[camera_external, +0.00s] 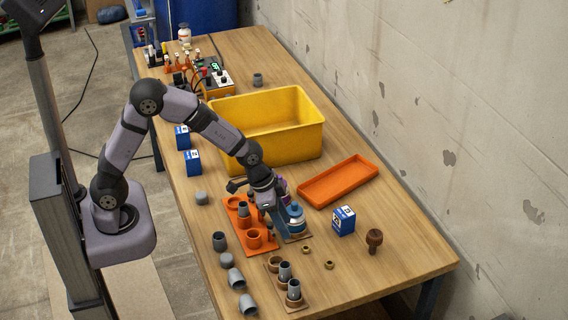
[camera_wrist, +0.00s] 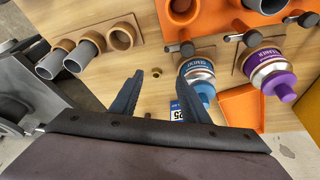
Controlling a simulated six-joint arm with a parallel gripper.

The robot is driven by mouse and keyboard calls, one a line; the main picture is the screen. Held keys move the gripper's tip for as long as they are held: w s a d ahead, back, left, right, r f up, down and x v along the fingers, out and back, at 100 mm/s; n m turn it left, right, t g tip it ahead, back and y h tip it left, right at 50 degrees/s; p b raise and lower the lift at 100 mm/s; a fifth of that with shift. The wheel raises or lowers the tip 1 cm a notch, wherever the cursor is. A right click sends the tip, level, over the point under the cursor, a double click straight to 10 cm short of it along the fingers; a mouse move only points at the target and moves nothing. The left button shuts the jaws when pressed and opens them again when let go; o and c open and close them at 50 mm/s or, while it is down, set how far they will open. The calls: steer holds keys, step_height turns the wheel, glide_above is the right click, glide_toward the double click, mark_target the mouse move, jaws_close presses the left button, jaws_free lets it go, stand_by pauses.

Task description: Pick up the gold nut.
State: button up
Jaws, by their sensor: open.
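Two small gold nuts lie on the wooden table in the external view, one (camera_external: 306,249) beside the blue can's stand and the other (camera_external: 329,264) nearer the front. In the wrist view one gold nut (camera_wrist: 156,72) shows between the fingertips, with the table visible around it; I cannot tell which of the two it is. My gripper (camera_wrist: 160,76) is open and empty, its two dark fingers apart. In the external view my gripper (camera_external: 267,214) is above the orange fitting block, left of the blue can and partly hidden among the parts.
A blue can (camera_external: 296,220) and a purple can (camera_wrist: 271,72) stand close to the gripper. A brown holder (camera_external: 273,280) with grey pipes is near the front edge.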

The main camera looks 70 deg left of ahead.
mark_target(301, 250)
steer(key=shift+t, duration=0.3)
steer(key=shift+w+d+r+p+x, duration=0.15)
steer(key=shift+w+d+p+x, duration=0.1)
steer(key=shift+x, duration=1.3)
steer(key=shift+w+d+r+p+x, duration=0.15)
steer(key=shift+w+p+x, duration=0.1)
steer(key=shift+x, duration=1.25)
steer(key=shift+w+d+r+p+x, duration=0.1)
steer(key=shift+w+d+p+x, duration=0.15)
steer(key=shift+x, duration=1.3)
steer(key=shift+c, duration=0.4)
jaws_close()
